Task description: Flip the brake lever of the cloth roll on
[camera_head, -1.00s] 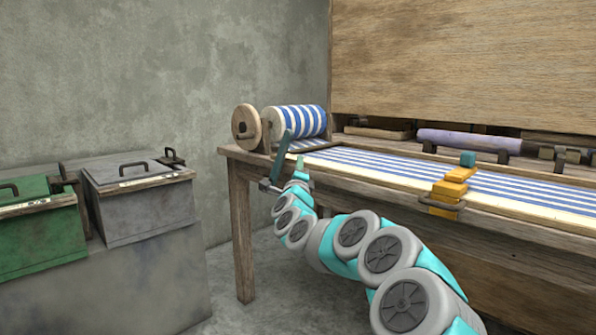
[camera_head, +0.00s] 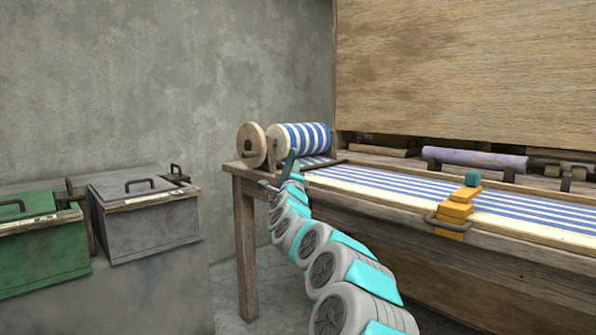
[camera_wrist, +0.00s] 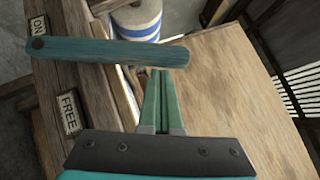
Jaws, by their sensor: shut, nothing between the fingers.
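The brake lever is a flat blue-green bar (camera_wrist: 110,51). In the wrist view it runs from a pivot bolt at the left, by the ON plate (camera_wrist: 39,25), to a rounded free end at the right. The FREE plate (camera_wrist: 69,113) sits lower on the same wooden beam. My gripper (camera_wrist: 162,76) is shut and empty, its fingertips close to the lever's free end; I cannot tell whether they touch. In the head view the lever (camera_head: 291,164) stands tilted at the table's left end beside my gripper (camera_head: 297,177). The striped cloth roll (camera_head: 305,137) lies behind.
The striped cloth (camera_head: 400,184) stretches along the loom, with a yellow clamp-like piece (camera_head: 455,214) on its front edge. A tall wooden panel (camera_head: 460,70) stands behind.

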